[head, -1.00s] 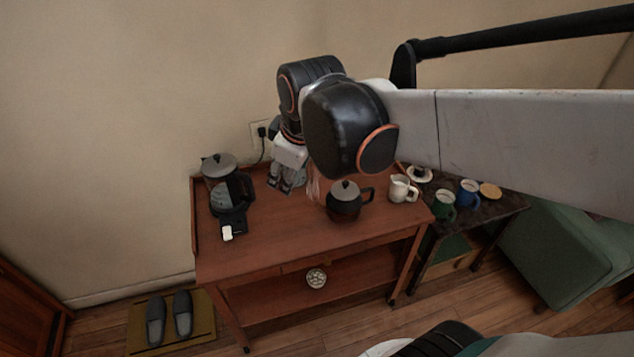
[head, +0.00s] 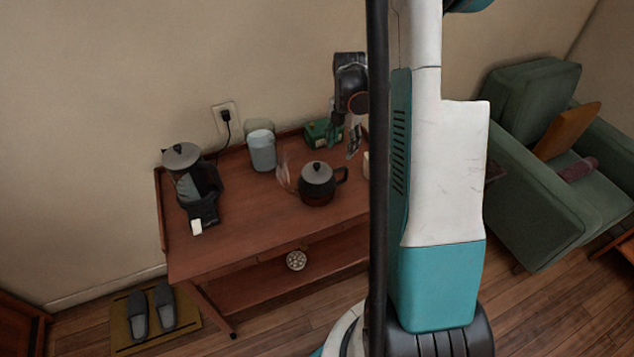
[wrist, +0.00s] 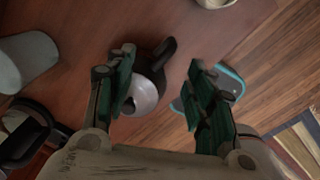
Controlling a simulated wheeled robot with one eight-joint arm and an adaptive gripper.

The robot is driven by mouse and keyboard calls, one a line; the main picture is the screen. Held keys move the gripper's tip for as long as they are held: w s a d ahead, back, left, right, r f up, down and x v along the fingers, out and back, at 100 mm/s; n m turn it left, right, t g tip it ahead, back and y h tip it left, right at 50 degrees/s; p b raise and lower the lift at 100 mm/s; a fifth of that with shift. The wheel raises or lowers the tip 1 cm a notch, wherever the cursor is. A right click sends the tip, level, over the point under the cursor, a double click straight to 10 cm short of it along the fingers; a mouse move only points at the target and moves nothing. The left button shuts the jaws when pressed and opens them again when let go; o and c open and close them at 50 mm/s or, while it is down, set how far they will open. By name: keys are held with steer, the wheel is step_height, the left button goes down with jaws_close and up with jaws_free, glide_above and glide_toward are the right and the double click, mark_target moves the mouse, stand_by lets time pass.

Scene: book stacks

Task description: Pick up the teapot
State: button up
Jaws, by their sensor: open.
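The teapot (head: 317,188) is dark with a grey lid and stands upright on the brown wooden table (head: 240,225). Its handle points right and its pale, clear-looking spout points left in the head view. My gripper (head: 354,142) hangs open and empty, above and slightly right of the teapot in that picture. In the wrist view the teapot's pale lid (wrist: 144,92) and dark handle show beyond my open gripper (wrist: 162,72), close to the left finger. That finger hides part of the teapot. I see no contact.
A coffee maker (head: 198,188) stands at the table's left, a white canister (head: 262,152) behind the teapot and a green box (head: 322,133) at the back. My body hides the table's right end. A green armchair (head: 545,190) stands at right.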

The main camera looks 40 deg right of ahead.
steer(key=shift+n, duration=0.5)
steer(key=f+b, duration=0.1)
steer(key=f, duration=0.2)
steer(key=d+f, duration=0.1)
steer(key=f, duration=0.3)
steer(key=s+d+f+b, duration=0.1)
steer(key=f, duration=0.2)
steer(key=shift+f+b, duration=0.25)
steer(key=shift+b, duration=0.05)
steer(key=shift+w+a+f+b, duration=0.15)
steer(key=shift+f+b, duration=0.3)
steer(key=shift+f, duration=0.55)
steer(key=shift+a+f+b, duration=0.15)
steer(key=shift+f+b, duration=0.3)
steer(key=shift+f, duration=0.55)
steer(key=shift+w+a+f+b, duration=0.15)
steer(key=shift+f+b, duration=0.3)
steer(key=shift+f, duration=0.55)
steer(key=shift+s+r, duration=0.1)
jaws_close()
